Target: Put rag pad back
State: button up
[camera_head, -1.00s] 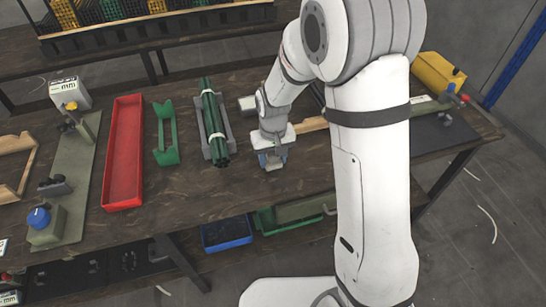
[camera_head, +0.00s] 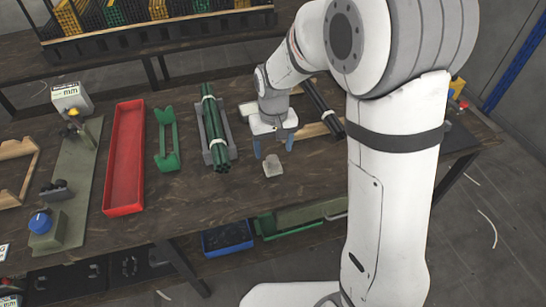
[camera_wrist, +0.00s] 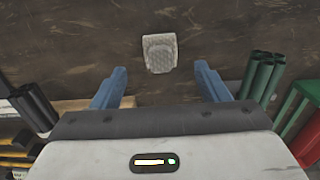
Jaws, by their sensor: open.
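The rag pad (camera_head: 273,167) is a small pale grey, textured block lying on the brown workbench (camera_head: 285,195). In the wrist view the rag pad (camera_wrist: 160,53) lies flat on the bench, ahead of and between the blue fingers. My gripper (camera_head: 273,150) is open and empty, its two blue fingers apart, just behind the pad in the head view. In the wrist view my gripper (camera_wrist: 161,88) has clear space between its fingertips and does not touch the pad.
To the left are green rods (camera_head: 213,135) on a grey holder, a green bracket (camera_head: 166,140) and a red tray (camera_head: 125,165). Dark rods (camera_head: 322,108) and a wooden piece (camera_head: 313,131) lie right of the gripper. The bench around the pad is clear.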

aim_at(273, 159)
jog(key=s+d+r+m+t, duration=0.1)
jog(key=s+d+r+m, duration=0.1)
jog(key=s+d+r, duration=0.7)
jog(key=s+d+r+m+t, duration=0.1)
jog(key=s+d+r, duration=0.1)
jog(key=s+d, duration=0.3)
jog(key=s, duration=0.4)
jog(key=shift+s, duration=0.2)
jog(key=shift+t, duration=0.3)
jog(key=p+v, duration=0.4)
jog(key=shift+w+r, duration=0.2)
jog(key=shift+w, duration=0.15)
jog(key=shift+c, duration=0.6)
